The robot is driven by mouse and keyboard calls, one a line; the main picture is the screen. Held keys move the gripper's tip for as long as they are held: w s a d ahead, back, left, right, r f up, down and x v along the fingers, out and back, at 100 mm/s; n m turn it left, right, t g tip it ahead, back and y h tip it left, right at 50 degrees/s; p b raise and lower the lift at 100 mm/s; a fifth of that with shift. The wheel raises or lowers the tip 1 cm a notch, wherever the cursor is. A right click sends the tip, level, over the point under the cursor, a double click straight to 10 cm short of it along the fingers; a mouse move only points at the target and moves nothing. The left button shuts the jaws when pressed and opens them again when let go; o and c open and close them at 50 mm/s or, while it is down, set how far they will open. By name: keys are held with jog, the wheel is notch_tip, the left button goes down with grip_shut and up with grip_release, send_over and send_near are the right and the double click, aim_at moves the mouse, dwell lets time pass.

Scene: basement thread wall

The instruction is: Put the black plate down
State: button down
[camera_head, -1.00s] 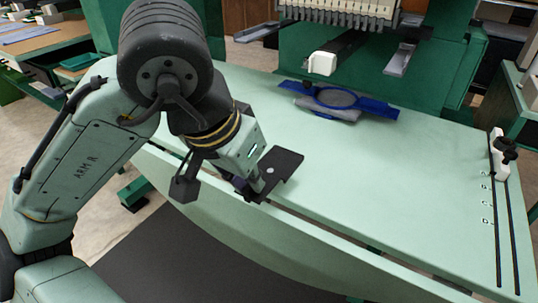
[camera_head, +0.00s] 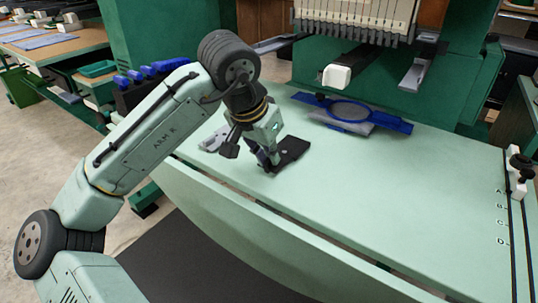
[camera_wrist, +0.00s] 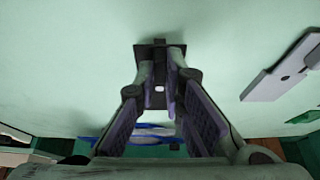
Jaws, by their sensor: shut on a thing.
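The black plate (camera_head: 290,151) is a small dark rectangle with a small pale spot. My gripper (camera_head: 270,162) is shut on its near left edge, over the left part of the pale green table (camera_head: 380,200). The plate lies at or very close to the tabletop; I cannot tell whether it touches. In the wrist view the black plate (camera_wrist: 158,51) shows between and beyond the fingertips of my gripper (camera_wrist: 160,75), and the fingers hide part of it.
A blue hoop frame (camera_head: 352,112) lies at the back of the table under the white machine head (camera_head: 337,75). A grey flat part (camera_head: 215,139) lies left of my gripper. A rail with a black knob (camera_head: 520,163) runs along the right. The table's middle is clear.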

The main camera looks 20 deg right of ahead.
jog(key=shift+f, duration=0.2)
jog(key=shift+f, duration=0.1)
jog(key=c, duration=2.2)
grip_release()
jog(key=shift+f, duration=0.1)
jog(key=o, duration=0.5)
jog(key=shift+r, duration=0.25)
jog(key=p+v, duration=0.1)
jog(key=v, duration=1.1)
